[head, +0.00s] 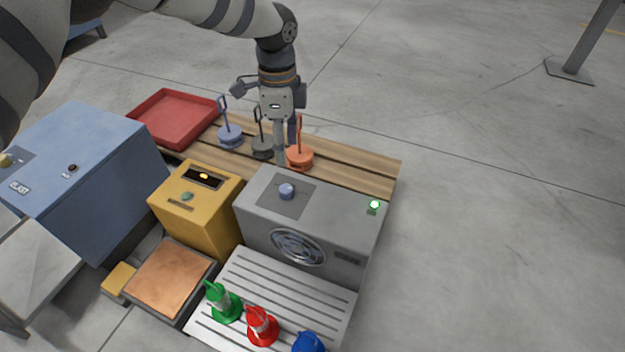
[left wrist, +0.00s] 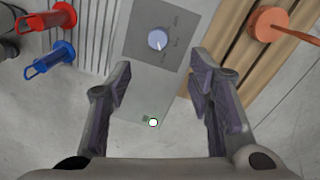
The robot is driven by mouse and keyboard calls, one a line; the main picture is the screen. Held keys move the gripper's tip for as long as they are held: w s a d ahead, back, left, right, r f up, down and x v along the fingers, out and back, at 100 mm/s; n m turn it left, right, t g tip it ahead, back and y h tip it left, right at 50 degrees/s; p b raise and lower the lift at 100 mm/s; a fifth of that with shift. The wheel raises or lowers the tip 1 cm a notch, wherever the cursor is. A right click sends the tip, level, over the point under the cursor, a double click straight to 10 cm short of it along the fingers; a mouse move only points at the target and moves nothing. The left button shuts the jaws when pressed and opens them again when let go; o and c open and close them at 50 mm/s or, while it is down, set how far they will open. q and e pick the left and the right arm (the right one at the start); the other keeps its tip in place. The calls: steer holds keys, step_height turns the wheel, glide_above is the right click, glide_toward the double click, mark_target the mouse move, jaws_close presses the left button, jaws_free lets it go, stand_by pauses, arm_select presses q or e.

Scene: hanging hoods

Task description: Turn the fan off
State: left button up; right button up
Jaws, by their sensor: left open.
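The fan is a grey box (head: 330,213) with a round grille (head: 298,247) on its front. A blue-grey knob (head: 286,191) sits on a darker panel on its top, and a green light (head: 374,207) glows at its right end. My left gripper (head: 284,145) points down behind the box, apart from the knob. In the left wrist view its fingers (left wrist: 160,80) are open and empty. That view shows the knob (left wrist: 157,39) beyond the fingertips and the lit lamp (left wrist: 153,122) between the fingers. My right gripper is not in view.
Blue, dark and orange (head: 300,157) pieces with upright handles stand on the wooden slats behind the fan, close to my left gripper. A red tray (head: 175,117), yellow box (head: 198,209) and blue cabinet (head: 85,170) are left. Green, red and blue pieces stand on the slotted plate (head: 262,284) in front.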

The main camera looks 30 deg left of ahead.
mark_target(285, 188)
arm_select(q)
steer(key=f+b, duration=0.1)
steer(key=f, duration=0.3)
steer(key=f+b, duration=0.1)
steer(key=f, duration=0.3)
steer(key=s+f+b, duration=0.1)
steer(key=f, duration=0.2)
steer(key=shift+f+b, duration=0.4)
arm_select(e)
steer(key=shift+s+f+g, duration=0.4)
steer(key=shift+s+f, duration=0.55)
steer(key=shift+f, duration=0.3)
arm_select(q)
jaws_close()
